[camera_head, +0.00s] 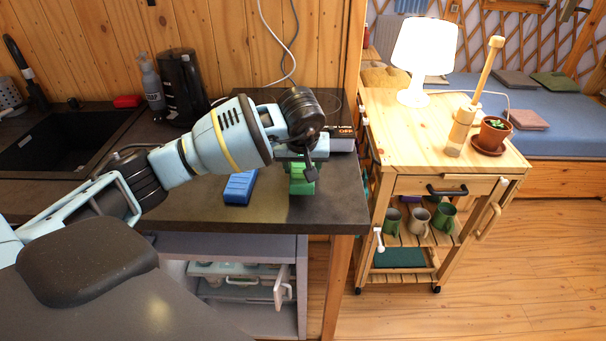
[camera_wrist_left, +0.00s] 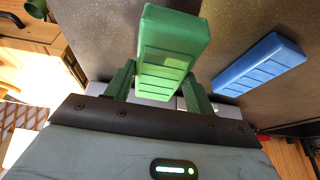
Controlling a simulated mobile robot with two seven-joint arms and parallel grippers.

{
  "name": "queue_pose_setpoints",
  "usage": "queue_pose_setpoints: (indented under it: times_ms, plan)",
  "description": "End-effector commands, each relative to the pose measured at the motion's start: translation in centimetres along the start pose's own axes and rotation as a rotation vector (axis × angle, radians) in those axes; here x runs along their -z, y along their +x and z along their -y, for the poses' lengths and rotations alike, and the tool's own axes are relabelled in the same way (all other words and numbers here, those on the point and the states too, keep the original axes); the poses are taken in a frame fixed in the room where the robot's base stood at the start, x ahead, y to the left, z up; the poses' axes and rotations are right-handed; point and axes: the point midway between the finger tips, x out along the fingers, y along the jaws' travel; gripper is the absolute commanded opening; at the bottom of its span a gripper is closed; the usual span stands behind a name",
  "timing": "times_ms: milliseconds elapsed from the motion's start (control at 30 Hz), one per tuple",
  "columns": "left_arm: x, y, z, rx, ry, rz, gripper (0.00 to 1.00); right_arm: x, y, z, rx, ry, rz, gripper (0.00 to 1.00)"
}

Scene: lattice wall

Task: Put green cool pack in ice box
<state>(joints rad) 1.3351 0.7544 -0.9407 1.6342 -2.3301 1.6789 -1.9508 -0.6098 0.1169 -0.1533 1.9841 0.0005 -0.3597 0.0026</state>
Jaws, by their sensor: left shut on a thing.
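The green cool pack (camera_head: 301,181) is at the right end of the dark countertop, below my left gripper (camera_head: 304,168). In the left wrist view the green cool pack (camera_wrist_left: 170,45) lies between the two green fingers of my left gripper (camera_wrist_left: 160,85), which is shut on it. Whether the pack touches the counter is hard to tell. A blue cool pack (camera_head: 241,187) lies flat on the counter to the left of it and also shows in the wrist view (camera_wrist_left: 262,65). I cannot make out an ice box for certain. My right gripper is out of view.
A wooden trolley (camera_head: 420,130) with a lamp (camera_head: 424,50) and a potted plant (camera_head: 493,132) stands to the right.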

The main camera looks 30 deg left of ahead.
Motion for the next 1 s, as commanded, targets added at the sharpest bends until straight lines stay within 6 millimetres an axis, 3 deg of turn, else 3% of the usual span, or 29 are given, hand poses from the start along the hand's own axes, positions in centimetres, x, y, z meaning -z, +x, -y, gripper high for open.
queue_pose_setpoints:
  times_ms: [267,500,900,933,1000]
  plan:
    - [0.9,0.4,-0.3,-0.002,-0.002,-0.001,0.26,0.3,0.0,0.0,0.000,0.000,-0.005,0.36]
    - [-0.5,3.3,-0.2,-0.002,0.000,-0.001,0.26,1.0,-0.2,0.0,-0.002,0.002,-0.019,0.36]
    - [-0.7,3.9,-0.2,-0.001,0.000,-0.002,0.26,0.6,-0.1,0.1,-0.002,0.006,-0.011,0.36]
    - [-0.8,4.0,-0.2,0.000,0.000,-0.001,0.55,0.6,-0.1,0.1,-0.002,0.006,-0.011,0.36]
    - [-0.8,3.9,-0.2,-0.001,0.000,-0.001,0.65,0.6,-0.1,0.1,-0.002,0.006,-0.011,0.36]
